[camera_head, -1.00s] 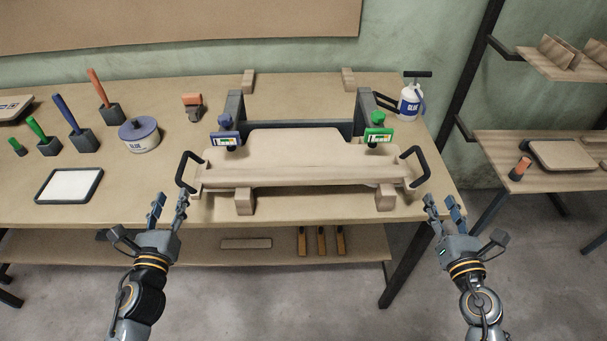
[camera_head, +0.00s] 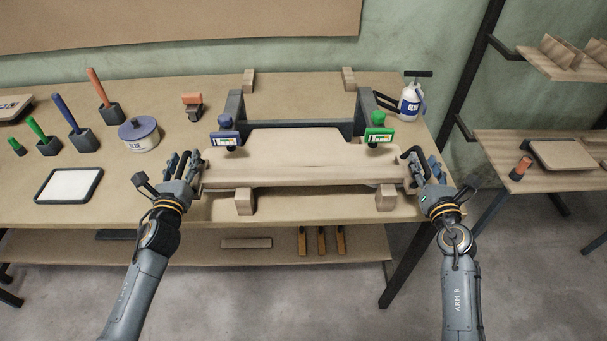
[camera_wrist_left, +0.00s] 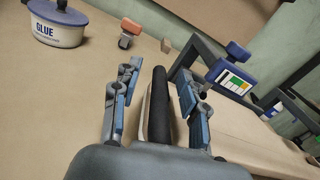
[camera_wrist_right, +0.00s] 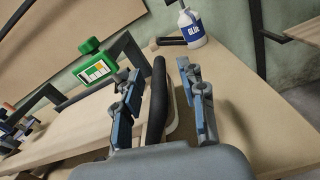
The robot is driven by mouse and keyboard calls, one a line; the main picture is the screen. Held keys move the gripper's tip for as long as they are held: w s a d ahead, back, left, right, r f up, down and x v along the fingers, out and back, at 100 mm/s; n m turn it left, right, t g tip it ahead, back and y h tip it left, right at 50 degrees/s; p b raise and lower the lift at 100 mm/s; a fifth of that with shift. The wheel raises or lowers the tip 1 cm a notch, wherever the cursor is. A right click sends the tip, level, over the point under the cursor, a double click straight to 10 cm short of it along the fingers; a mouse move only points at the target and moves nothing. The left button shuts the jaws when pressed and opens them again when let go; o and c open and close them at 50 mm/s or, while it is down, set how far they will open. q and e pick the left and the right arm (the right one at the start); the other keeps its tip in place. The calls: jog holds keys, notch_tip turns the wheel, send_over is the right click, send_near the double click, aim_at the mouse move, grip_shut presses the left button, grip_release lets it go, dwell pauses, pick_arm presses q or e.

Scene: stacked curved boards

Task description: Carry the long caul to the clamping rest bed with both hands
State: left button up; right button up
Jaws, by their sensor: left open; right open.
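The long caul (camera_head: 300,172) is a pale wooden board with a black handle at each end. It lies across two wooden blocks (camera_head: 244,201) on the bench. My left gripper (camera_head: 190,170) is open at its left end; in the left wrist view the black left handle (camera_wrist_left: 158,105) stands between the open fingers (camera_wrist_left: 158,92). My right gripper (camera_head: 415,168) is open at the right end; in the right wrist view the right handle (camera_wrist_right: 156,100) is between its fingers (camera_wrist_right: 160,95). I cannot tell for certain which supports form the clamping rest bed.
Behind the board stand a blue-headed clamp (camera_head: 226,131) and a green-headed clamp (camera_head: 378,130). Two more wooden blocks (camera_head: 249,80) sit farther back, with bare bench (camera_head: 300,98) between. A glue tub (camera_head: 139,135) is left; a glue bottle (camera_head: 410,102) is back right.

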pick_arm(q)
grip_shut()
pick_arm(e)
grip_shut()
pick_arm(q)
jog(key=shift+r, duration=0.1)
pick_arm(e)
jog(key=shift+r, duration=0.1)
